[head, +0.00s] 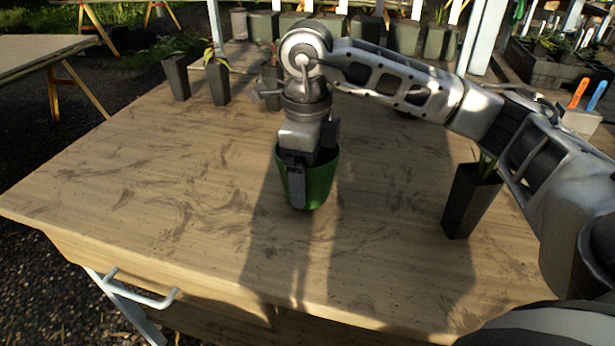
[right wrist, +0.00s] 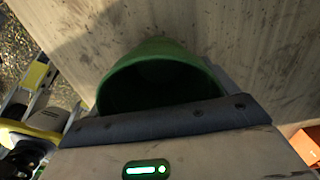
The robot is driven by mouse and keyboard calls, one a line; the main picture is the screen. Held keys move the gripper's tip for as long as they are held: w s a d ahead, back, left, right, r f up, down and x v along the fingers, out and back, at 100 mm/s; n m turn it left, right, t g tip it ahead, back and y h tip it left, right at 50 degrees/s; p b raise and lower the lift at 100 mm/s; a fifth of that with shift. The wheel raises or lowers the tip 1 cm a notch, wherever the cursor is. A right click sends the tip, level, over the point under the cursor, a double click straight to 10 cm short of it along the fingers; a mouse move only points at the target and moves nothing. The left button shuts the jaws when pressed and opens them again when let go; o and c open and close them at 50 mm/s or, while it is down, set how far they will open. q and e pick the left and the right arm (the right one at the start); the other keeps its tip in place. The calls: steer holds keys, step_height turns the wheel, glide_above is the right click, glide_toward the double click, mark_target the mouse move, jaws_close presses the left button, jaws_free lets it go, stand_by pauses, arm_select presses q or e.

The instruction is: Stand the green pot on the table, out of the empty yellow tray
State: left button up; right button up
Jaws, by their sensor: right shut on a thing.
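The green pot (head: 319,182) is over the middle of the wooden table in the head view, upright or nearly so. My right gripper (head: 298,180) is shut on its wall, with one dark finger down the outside of the near side. I cannot tell whether the pot's base touches the table. In the right wrist view the pot (right wrist: 160,72) shows its open, dark, empty-looking mouth just past the gripper. The yellow tray is not clearly visible; a yellow edge (right wrist: 35,76) shows at the left of the wrist view, and I cannot tell what it is. My left gripper is out of view.
A dark pot with a plant (head: 468,198) stands on the table to the right, under my arm. Several dark planted pots (head: 217,82) stand at the back left. The table's left and front (head: 120,185) are clear. Orange and blue handles (head: 578,93) show at far right.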

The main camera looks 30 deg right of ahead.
steer(key=shift+f, duration=0.85)
steer(key=shift+f, duration=0.1)
steer(key=o, duration=0.8)
step_height(320, 180, up, 12)
steer(key=shift+r+p, duration=0.15)
steer(key=shift+p, duration=0.9)
